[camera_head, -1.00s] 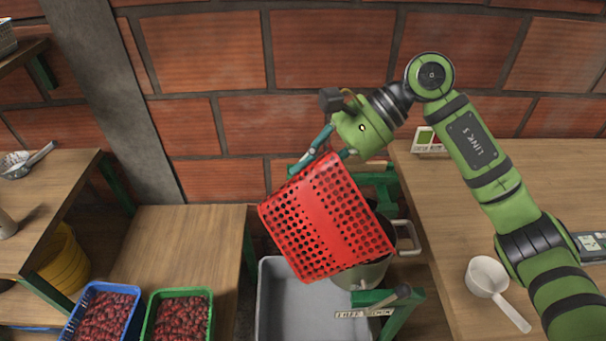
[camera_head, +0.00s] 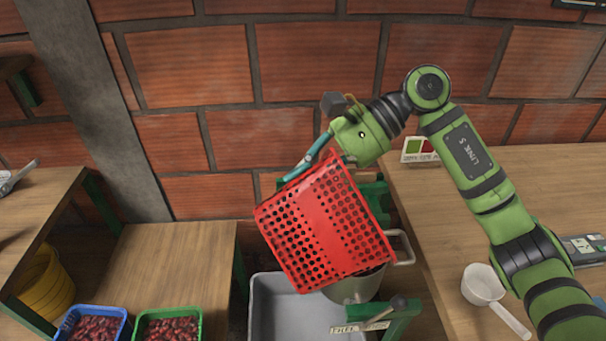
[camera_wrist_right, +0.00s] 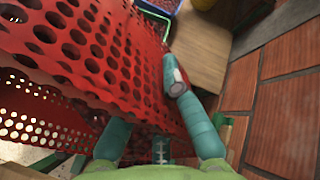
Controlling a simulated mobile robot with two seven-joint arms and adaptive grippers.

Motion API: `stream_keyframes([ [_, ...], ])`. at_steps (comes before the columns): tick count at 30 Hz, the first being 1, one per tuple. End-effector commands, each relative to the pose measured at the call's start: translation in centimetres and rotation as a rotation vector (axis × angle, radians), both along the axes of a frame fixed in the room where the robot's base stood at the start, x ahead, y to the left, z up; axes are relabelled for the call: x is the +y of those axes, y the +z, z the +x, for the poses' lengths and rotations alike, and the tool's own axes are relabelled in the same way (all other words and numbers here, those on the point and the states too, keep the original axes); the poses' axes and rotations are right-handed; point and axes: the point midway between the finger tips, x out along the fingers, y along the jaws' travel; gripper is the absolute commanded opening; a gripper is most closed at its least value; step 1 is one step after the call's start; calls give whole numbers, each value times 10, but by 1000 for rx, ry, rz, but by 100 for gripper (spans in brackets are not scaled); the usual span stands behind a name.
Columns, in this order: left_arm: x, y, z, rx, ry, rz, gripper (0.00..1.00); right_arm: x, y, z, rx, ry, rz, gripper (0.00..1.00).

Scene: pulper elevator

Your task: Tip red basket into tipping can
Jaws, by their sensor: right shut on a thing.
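The red perforated basket (camera_head: 325,225) hangs tilted from my right gripper (camera_head: 318,162), which is shut on its upper rim. In the right wrist view the red basket (camera_wrist_right: 90,60) fills the left, between the teal fingers (camera_wrist_right: 145,115). The basket is over a metal can (camera_head: 358,287) with a side handle, which it partly covers. I cannot see inside the basket or whether anything is leaving it. My left gripper is not in view.
A grey bin (camera_head: 290,312) stands below and left of the can. A green frame (camera_head: 392,318) with a label stands in front. Blue (camera_head: 95,318) and green (camera_head: 170,318) baskets of red cherries are at lower left. A white scoop (camera_head: 484,283) lies on the right table (camera_head: 460,220).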

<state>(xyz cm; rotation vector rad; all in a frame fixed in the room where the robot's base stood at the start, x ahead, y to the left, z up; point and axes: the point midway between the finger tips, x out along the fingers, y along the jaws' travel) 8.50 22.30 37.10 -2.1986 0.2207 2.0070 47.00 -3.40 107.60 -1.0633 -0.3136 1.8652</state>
Motion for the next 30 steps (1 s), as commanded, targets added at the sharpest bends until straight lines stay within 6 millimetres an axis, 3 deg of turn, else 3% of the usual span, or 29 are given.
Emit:
stream_keyframes([
  [8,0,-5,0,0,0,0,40,-2,0,1,2,-1,18,0],
  [30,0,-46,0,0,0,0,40,-24,-4,7,44,-1,179,0],
])
